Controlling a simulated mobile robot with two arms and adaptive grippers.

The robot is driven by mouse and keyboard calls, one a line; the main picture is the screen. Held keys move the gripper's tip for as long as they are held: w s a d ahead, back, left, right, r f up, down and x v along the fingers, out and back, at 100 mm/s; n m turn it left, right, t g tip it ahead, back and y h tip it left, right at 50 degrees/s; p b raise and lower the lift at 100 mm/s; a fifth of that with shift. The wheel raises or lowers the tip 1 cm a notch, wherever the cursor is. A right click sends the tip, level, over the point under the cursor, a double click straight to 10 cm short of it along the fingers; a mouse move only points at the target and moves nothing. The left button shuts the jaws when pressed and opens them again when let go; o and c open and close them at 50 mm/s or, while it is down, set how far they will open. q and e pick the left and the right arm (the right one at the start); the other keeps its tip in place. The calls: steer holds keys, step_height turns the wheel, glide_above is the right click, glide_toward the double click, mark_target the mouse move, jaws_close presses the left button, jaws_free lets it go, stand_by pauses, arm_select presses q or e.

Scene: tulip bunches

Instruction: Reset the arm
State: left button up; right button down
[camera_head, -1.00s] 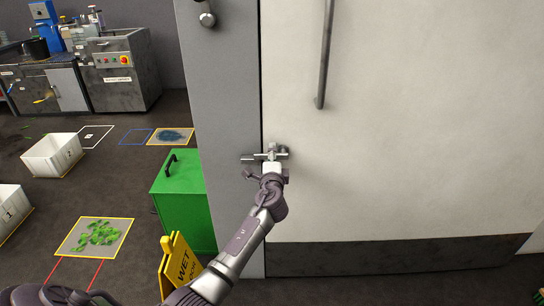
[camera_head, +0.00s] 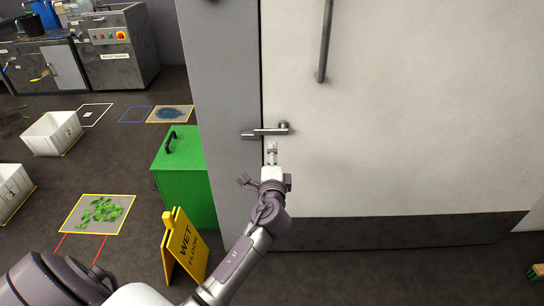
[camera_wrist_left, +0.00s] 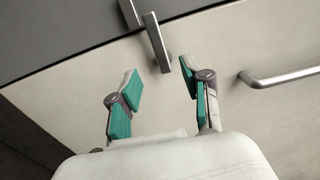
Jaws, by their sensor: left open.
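My left gripper (camera_head: 272,150) is in front of the large pale door (camera_head: 400,120), just below its metal lever handle (camera_head: 268,131). In the left wrist view the gripper (camera_wrist_left: 161,80) has its two green-padded fingers spread with nothing between them. The lever handle (camera_wrist_left: 156,42) lies beyond the fingertips there, and the gripper appears clear of it. The door looks shut against the grey frame (camera_head: 220,90). My right gripper is not in view.
A long pull bar (camera_head: 325,45) juts from the door above. Left of the door stand a green box (camera_head: 182,180) and a yellow wet-floor sign (camera_head: 185,247). White crates (camera_head: 52,133) and a mat with green leaves (camera_head: 98,213) lie further left.

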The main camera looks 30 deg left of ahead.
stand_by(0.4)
